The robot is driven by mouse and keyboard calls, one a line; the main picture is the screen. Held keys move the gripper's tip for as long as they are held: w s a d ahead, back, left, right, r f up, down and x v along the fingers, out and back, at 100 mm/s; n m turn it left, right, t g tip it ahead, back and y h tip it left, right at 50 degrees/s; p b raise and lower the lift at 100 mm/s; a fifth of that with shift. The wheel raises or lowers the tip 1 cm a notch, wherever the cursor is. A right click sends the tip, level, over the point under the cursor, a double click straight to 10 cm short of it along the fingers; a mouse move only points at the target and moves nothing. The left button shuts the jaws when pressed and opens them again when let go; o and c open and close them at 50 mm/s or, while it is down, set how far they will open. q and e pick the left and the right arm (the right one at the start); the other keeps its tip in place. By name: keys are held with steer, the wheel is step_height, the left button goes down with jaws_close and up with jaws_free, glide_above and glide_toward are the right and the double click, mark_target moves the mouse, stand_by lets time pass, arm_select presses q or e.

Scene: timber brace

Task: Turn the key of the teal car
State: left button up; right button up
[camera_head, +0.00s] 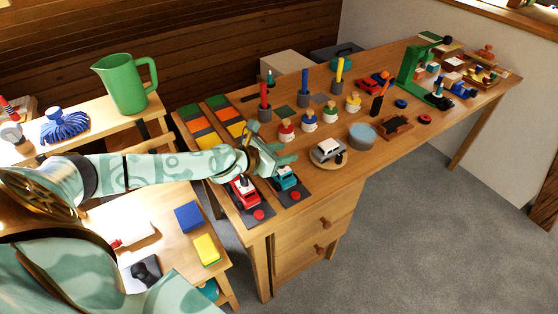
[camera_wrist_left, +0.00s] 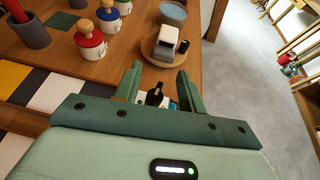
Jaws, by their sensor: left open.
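The teal car (camera_head: 284,179) stands on a dark pad with a red button, near the front edge of the long table. My left gripper (camera_head: 277,158) is just above and behind it, reaching in from the left. In the left wrist view the gripper (camera_wrist_left: 159,82) is open, and a black key-like piece (camera_wrist_left: 154,96) shows between its fingers. The fingers look apart from it, though contact is hard to judge. Most of the car is hidden there behind the gripper body. My right gripper is not in view.
A red car (camera_head: 243,192) on a similar pad stands close on the left. A white car (camera_head: 327,149) on a round wooden stand is to the right. A green pitcher (camera_head: 124,84) is on the left shelf.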

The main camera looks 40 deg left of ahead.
arm_select(q)
steer(key=s+d+r+p, duration=0.5)
steer(key=s+d+r, duration=0.2)
steer(key=s+r, duration=0.3)
steer(key=shift+s+d, duration=0.15)
steer(key=shift+s, duration=0.85)
